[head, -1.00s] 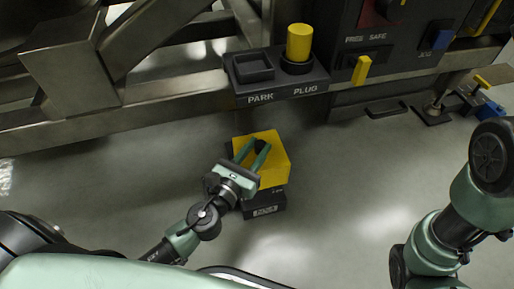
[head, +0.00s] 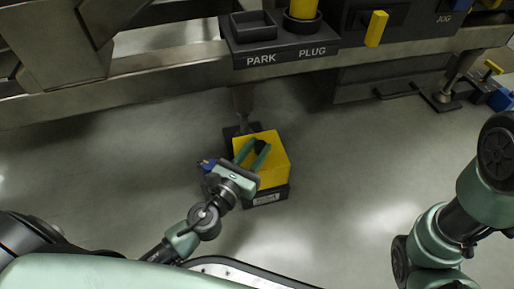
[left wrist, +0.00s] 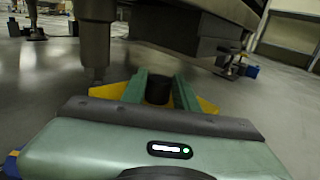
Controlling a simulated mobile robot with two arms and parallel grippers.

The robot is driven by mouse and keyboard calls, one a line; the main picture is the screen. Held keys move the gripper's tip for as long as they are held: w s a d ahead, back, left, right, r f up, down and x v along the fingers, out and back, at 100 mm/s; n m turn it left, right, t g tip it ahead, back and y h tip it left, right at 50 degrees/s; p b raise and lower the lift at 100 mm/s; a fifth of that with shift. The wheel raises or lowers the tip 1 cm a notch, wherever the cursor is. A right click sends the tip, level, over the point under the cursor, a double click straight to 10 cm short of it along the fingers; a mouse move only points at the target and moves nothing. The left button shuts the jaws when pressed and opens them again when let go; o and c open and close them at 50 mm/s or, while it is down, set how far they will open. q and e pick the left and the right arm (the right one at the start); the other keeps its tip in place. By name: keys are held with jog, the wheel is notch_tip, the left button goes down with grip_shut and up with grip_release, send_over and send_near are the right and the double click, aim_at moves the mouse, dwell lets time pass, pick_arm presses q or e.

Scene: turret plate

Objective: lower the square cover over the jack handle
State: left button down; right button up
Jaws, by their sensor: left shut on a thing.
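The square cover (head: 276,174) is a yellow box-like piece in the middle of the head view. My left gripper (head: 252,148) is shut on the dark round knob (head: 261,147) on its top. In the left wrist view the knob (left wrist: 157,90) sits between the green fingers, with yellow cover edges (left wrist: 207,106) on both sides. Below the cover is a dark block (head: 267,199) with a white label; I cannot tell whether they touch. A small blue part (head: 207,163) shows left of the gripper. The jack handle near the cover is not visible; the cover and gripper hide that spot.
A metal frame beam (head: 150,91) and the PARK/PLUG console (head: 285,55) stand just behind the cover. A metal leg (head: 243,99) comes down behind it. Another jack with a yellow handle (head: 493,67) stands far right. Floor is clear left and right of the cover.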

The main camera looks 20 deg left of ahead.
pick_arm(q)
jog(key=shift+s+f, duration=0.1)
jog(key=shift+f, duration=0.2)
dwell(0.4)
jog(key=c, duration=1)
grip_release()
jog(key=shift+s+a, duration=0.1)
